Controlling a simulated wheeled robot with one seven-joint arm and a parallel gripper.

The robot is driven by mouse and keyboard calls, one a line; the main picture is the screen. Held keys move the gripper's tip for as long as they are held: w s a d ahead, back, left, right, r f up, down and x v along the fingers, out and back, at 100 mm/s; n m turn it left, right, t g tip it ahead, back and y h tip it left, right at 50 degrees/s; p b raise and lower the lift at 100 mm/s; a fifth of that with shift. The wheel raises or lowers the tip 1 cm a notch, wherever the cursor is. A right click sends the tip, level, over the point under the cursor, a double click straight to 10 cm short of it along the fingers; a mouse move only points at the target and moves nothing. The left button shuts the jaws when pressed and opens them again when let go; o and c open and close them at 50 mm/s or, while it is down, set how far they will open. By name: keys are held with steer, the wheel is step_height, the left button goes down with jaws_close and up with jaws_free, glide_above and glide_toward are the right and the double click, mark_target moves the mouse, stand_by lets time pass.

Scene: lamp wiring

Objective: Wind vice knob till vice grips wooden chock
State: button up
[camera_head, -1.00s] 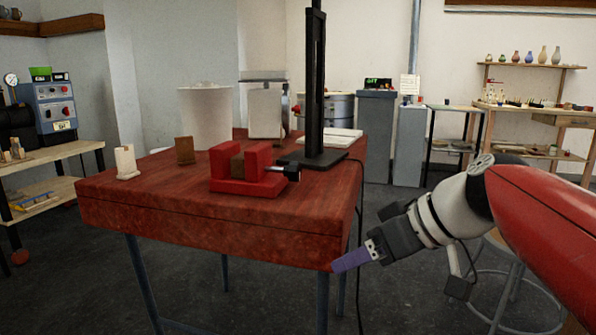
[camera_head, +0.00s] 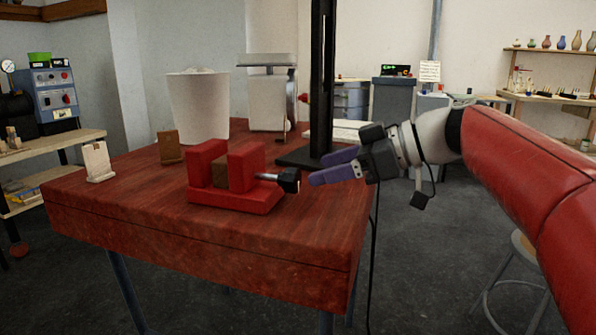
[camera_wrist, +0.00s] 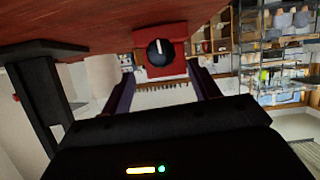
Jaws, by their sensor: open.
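The red vice (camera_head: 233,200) sits on the red-brown table, with the brown wooden chock (camera_head: 221,172) between its two jaws. Whether the chock touches both jaws is too small to tell. The black vice knob (camera_head: 289,180) is on a metal screw at the vice's right side. My gripper (camera_head: 332,166) is open and empty just right of the knob, its purple fingers pointing left. In the wrist view the knob (camera_wrist: 160,52), with a white mark, faces me ahead of and between the fingers (camera_wrist: 163,88); it appears apart from them.
A black upright stand (camera_head: 320,90) rises from the table close behind the knob and my fingers. A white bin (camera_head: 200,108), a brown block (camera_head: 170,148) and a small white holder (camera_head: 97,161) stand behind and left. The table's right front is clear.

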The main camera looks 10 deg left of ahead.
mark_target(298, 176)
steer(key=x, duration=0.7)
steer(key=shift+s+a+f, duration=0.15)
steer(key=shift+a, duration=0.05)
steer(key=c, duration=1)
steer(key=shift+o, duration=0.2)
steer(key=shift+m+g+p, duration=0.6)
steer(key=shift+m+g, duration=0.2)
steer(key=shift+m, duration=0.3)
